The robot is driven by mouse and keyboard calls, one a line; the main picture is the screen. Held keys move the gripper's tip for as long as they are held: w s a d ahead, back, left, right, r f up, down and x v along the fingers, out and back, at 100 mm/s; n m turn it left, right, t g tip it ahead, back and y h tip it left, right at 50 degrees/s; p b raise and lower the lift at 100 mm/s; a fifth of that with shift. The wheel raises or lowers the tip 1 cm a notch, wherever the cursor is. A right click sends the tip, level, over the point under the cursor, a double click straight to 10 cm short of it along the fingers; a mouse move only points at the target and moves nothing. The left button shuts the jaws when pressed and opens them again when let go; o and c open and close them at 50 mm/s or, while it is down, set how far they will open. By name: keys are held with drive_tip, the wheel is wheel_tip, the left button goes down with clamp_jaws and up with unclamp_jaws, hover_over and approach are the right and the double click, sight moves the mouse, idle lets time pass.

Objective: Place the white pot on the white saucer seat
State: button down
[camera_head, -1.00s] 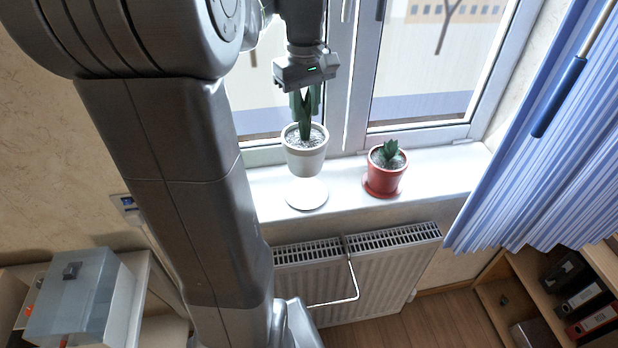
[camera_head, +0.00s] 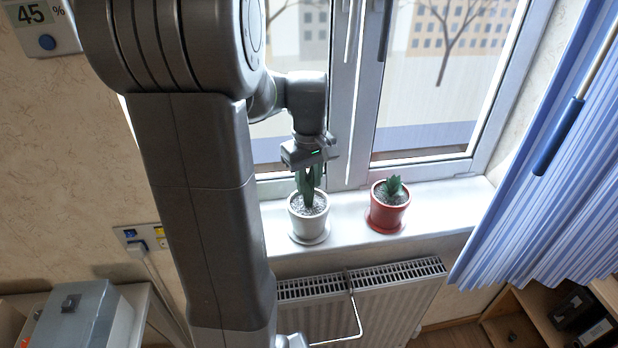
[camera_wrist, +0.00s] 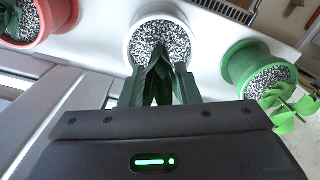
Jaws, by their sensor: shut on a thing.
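The white pot (camera_head: 308,222) with a dark green upright plant is over the white saucer (camera_head: 311,239) on the window sill, upright. The saucer's rim shows just below the pot's base; I cannot tell if a thin gap is left between them. My gripper (camera_head: 309,170) points down above the pot and is shut on its plant. In the wrist view my gripper (camera_wrist: 158,85) has the leaves between its fingers, and the white pot (camera_wrist: 131,40) shows its rim and speckled soil. The saucer is hidden there by the pot.
A red pot (camera_head: 388,215) with a small plant stands to the right on the sill (camera_head: 440,205). A green pot (camera_wrist: 240,62) shows in the wrist view on the other side of the white pot. The window frame is close behind; a blue curtain (camera_head: 530,190) hangs at right.

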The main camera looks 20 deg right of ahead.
drive_tip(key=c, duration=1.1)
unclamp_jaws()
drive_tip(key=shift+f, duration=0.1)
wheel_tip(320, 180, up, 12)
drive_tip(key=shift+r, duration=0.15)
